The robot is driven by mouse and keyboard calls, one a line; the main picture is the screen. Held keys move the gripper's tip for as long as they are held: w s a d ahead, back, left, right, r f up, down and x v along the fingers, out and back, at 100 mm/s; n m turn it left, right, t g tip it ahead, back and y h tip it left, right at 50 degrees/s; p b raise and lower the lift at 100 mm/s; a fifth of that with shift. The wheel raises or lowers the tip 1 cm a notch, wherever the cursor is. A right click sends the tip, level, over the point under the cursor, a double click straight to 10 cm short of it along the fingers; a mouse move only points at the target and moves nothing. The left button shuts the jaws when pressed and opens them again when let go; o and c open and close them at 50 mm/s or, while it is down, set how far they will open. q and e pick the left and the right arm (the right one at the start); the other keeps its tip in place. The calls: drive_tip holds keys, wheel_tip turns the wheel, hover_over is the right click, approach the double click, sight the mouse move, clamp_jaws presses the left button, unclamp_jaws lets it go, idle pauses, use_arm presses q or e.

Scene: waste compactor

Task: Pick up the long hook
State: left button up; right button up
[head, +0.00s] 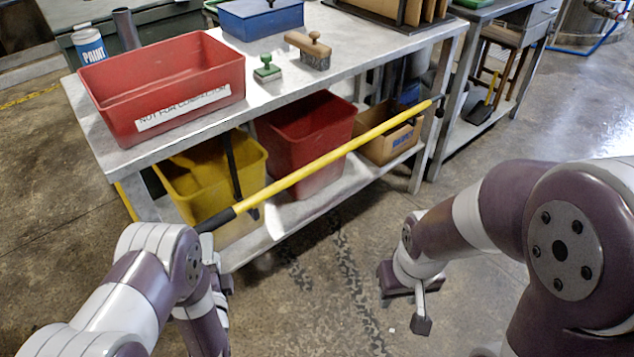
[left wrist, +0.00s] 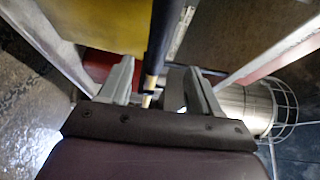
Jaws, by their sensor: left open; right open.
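The long hook (head: 330,158) is a yellow pole with black ends, slanting along the front of the workbench in the head view. Its near black end passes behind my left arm; its far end is by the right bench leg. My left gripper (head: 226,283) is low beside the near end, mostly hidden by its arm. In the left wrist view its fingers (left wrist: 162,85) are apart, and a dark rod (left wrist: 161,45), apparently the hook's black part, lies in line with the gap. I cannot tell whether they touch. My right gripper (head: 420,305) is open and empty above the floor.
The workbench (head: 350,50) bears a red bin (head: 165,80), a blue box (head: 260,18) and stamp-like tools (head: 310,47). On its lower shelf are a yellow bin (head: 215,180), another red bin (head: 305,130) and a cardboard box (head: 392,142). The floor in front is clear.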

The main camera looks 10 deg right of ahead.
sight(213, 217)
use_arm(q)
drive_tip(key=w+b, duration=0.1)
drive_tip(key=w, duration=0.2)
drive_tip(key=w+b, duration=0.1)
drive_tip(key=w, duration=0.3)
drive_tip(key=w+b, duration=0.1)
drive_tip(key=w, duration=0.2)
drive_tip(key=shift+w+a+f, duration=0.1)
drive_tip(key=shift+w+f, duration=0.05)
drive_tip(key=shift+f, duration=0.15)
drive_tip(key=shift+w+r, duration=0.1)
drive_tip(key=shift+w, duration=0.15)
drive_tip(key=c, duration=1)
drive_tip(key=shift+r, duration=0.1)
drive_tip(key=shift+c, duration=0.7)
drive_tip(key=shift+r, duration=0.15)
